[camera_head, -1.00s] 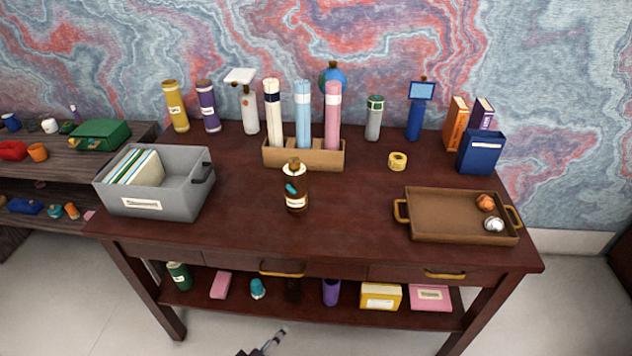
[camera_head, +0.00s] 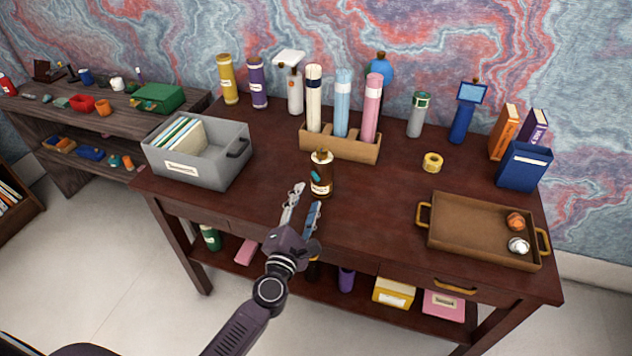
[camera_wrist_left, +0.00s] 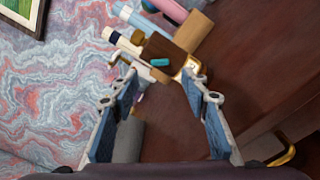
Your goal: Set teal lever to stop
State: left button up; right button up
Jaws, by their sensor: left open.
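The lever's marks are too small to read. My right gripper is out of view.
A wooden holder (camera_head: 340,146) with tall tubes stands behind the bottle. A grey bin (camera_head: 215,175) is to the left, a brown tray (camera_head: 465,225) to the right, and a yellow tape roll (camera_head: 432,162) farther back.

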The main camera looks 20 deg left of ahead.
aim_at(316, 176)
pick_arm(q)
jog(key=w, duration=0.7)
jog(key=shift+a, duration=0.2)
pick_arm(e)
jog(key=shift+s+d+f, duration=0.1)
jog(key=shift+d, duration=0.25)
